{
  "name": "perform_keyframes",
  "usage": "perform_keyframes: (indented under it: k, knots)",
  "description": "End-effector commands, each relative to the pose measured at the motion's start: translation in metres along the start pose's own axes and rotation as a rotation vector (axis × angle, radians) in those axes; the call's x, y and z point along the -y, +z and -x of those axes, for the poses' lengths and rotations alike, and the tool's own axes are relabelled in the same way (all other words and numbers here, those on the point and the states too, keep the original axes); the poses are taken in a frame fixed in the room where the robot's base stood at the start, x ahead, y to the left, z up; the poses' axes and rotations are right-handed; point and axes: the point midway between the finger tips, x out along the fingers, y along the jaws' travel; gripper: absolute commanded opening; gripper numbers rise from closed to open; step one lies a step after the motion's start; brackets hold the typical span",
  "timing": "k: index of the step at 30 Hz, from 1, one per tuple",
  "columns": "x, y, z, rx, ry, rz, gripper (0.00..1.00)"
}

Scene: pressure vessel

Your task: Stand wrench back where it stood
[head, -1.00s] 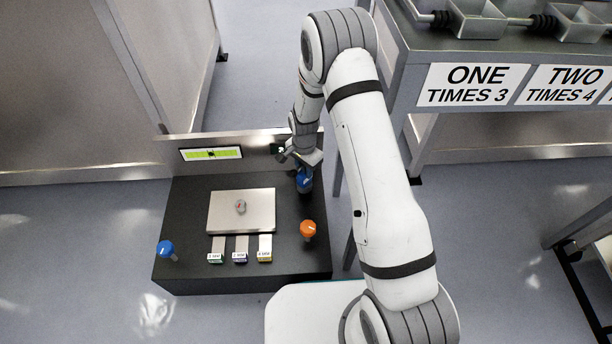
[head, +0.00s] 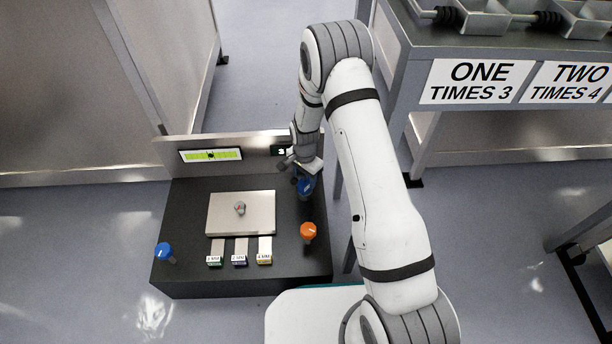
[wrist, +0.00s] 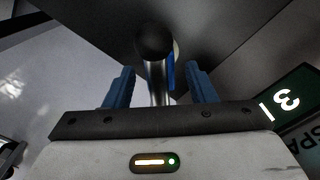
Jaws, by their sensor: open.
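My gripper (head: 300,167) is at the back right corner of the black console (head: 190,215), pointing down beside a blue knob (head: 305,188). In the wrist view its two blue fingers (wrist: 158,78) are apart. A bright metal rod with a dark round end (wrist: 154,42) shows between and beyond them. It may be the wrench, but I cannot tell for certain. A blue strip shows beside the rod. The rod does not show clearly in the head view, where my gripper covers that corner. Contact between rod and fingers cannot be made out.
The console carries a light plate (head: 257,215) with a small grey piece, several labelled tabs, an orange knob (head: 308,231) and another blue knob (head: 163,251). Its upright back panel (head: 262,145) stands close behind my gripper. A grey table (head: 402,62) with trays is at right.

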Motion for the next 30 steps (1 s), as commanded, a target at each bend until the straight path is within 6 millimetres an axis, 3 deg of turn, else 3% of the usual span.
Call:
perform_keyframes:
  k: [5, 8, 21, 30]
  knots:
    - [0.0, 0.0, 0.005, 0.0, 0.0, -0.001, 0.51]
    - [0.0, -0.001, 0.018, -0.001, -0.002, -0.001, 0.51]
    - [0.0, -0.001, 0.106, -0.001, -0.001, -0.002, 0.51]
    - [-0.001, -0.001, 0.123, 0.0, 0.0, -0.002, 0.51]
